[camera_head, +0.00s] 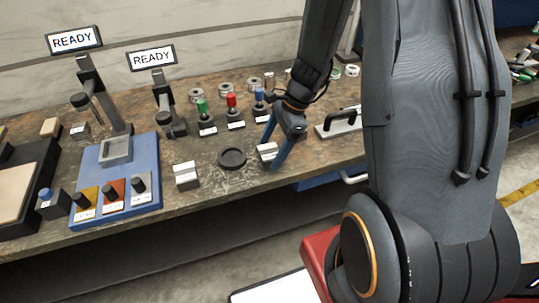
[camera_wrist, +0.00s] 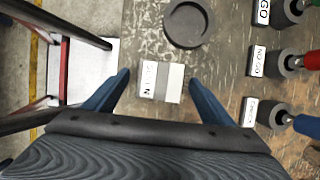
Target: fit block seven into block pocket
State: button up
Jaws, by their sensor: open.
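A small pale grey and white block (camera_wrist: 162,81), its label partly legible and seemingly block seven, lies on the bench between my gripper's fingers. In the head view the block (camera_head: 267,149) is partly covered by a finger. My gripper (camera_wrist: 158,76) is open, its two blue fingers apart on either side of the block, with gaps visible on both sides. In the head view my gripper (camera_head: 272,152) is low over the bench near its front edge. A grey square recess (camera_head: 116,149), apparently the block pocket, sits on a blue fixture (camera_head: 142,189) at left; it looks empty.
A dark round dish (camera_head: 232,158) lies beside the block, with another labelled block (camera_head: 186,175) left of it. Green, red and blue handled gauges (camera_head: 235,114) stand behind. Two READY signs (camera_head: 152,58) rise at the back left. A black-handled item (camera_head: 341,121) lies right.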

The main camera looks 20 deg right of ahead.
jog(key=shift+c, duration=0.6)
grip_shut()
